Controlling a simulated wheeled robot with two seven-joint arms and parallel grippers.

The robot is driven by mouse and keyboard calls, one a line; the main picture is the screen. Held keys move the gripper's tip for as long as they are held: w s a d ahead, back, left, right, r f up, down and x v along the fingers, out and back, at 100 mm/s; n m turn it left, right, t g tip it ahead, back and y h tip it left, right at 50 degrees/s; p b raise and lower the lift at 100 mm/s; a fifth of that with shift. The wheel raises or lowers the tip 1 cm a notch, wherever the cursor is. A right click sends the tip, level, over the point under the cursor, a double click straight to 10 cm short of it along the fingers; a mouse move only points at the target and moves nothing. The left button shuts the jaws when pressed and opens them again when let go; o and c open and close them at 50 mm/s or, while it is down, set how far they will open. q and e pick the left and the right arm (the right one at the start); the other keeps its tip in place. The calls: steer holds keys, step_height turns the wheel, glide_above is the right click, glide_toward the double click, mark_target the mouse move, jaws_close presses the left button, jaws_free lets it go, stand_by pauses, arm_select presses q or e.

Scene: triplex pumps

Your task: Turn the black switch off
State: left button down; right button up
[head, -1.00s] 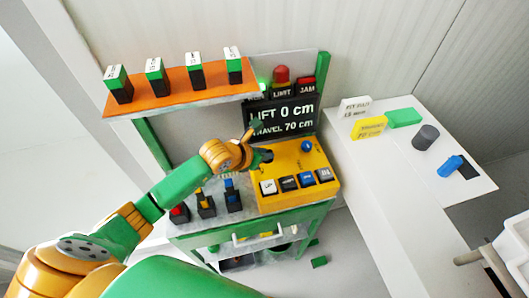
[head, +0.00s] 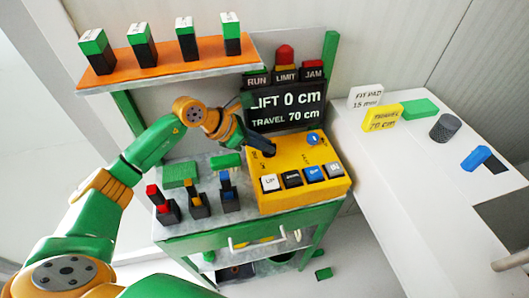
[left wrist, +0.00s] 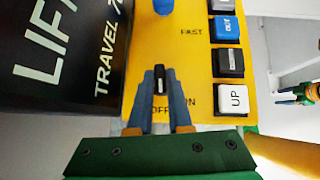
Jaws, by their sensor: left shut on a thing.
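The yellow control panel (head: 300,207) lies on the green-framed bench. My left gripper (head: 265,148) reaches down to its back left corner. In the left wrist view, the left gripper's blue-grey fingers (left wrist: 161,98) are shut on the black switch (left wrist: 160,76), one on each side. OFF and ON labels show beside the fingers, partly covered, so I cannot tell which way the switch is set. A green and black part with orange at the right edge of the left wrist view may be my right gripper (left wrist: 300,93); its jaws are unclear.
A black display (head: 286,108) reading LIFT 0 cm, TRAVEL 70 cm stands behind the panel. A blue knob (head: 313,138) and several push buttons share the panel. An orange shelf (head: 170,67) with several blocks hangs above left. A white table (head: 420,165) stands right.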

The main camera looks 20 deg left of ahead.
arm_select(q)
steer(key=shift+m+g+h+b, duration=0.4)
steer(key=shift+m+b, duration=0.3)
steer(key=c, duration=0.8)
jaws_free()
steer(key=shift+w, duration=0.1)
steer(key=shift+c, duration=0.2)
steer(key=shift+a, duration=0.1)
steer(key=b+v, duration=0.2)
steer(key=v, duration=0.2)
steer(key=shift+a+r, duration=0.15)
steer(key=shift+a, duration=0.1)
steer(key=s+a+b, duration=0.5)
steer(key=s+a, duration=0.2)
steer(key=a, duration=0.3)
steer(key=shift+r, duration=0.2)
